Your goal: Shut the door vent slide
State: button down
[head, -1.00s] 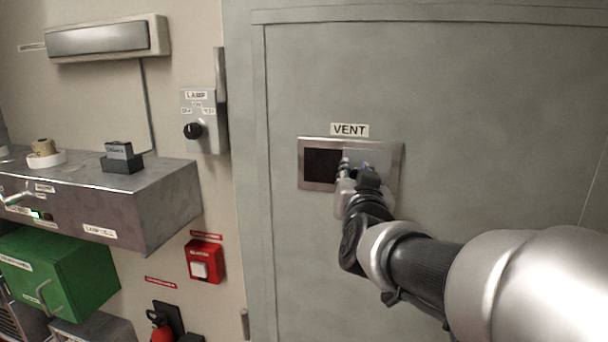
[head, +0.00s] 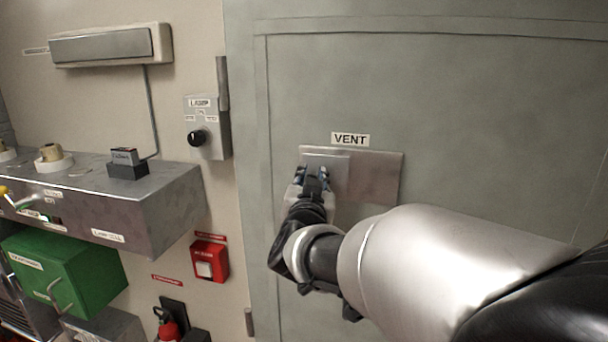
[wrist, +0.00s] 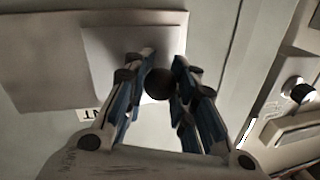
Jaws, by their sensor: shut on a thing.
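The vent (head: 378,176) is a brushed metal plate on the grey-green door, below a label reading VENT (head: 350,139). Its lighter slide panel (head: 338,165) lies over the left part of the plate, and no dark opening shows. In the wrist view the slide panel (wrist: 105,62) bears a dark round knob (wrist: 158,85). My gripper (head: 314,172) is at the slide's lower left part. In the wrist view my gripper's fingers (wrist: 164,62) stand on either side of the knob and are shut on it. In the head view my gripper hides the knob and the panel's lower left edge.
The wall left of the door carries a lamp switch box (head: 207,128) and a red button box (head: 209,260). A metal counter box (head: 150,205) and a green box (head: 75,270) stand further left. The door face right of the vent is clear.

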jog(key=shift+a, duration=0.2)
jog(key=c, duration=1.3)
grip_release()
jog(key=shift+a, duration=0.15)
jog(key=shift+s, duration=0.15)
jog(key=s+a, duration=0.1)
jog(key=s, duration=1)
jog(key=shift+s, duration=0.4)
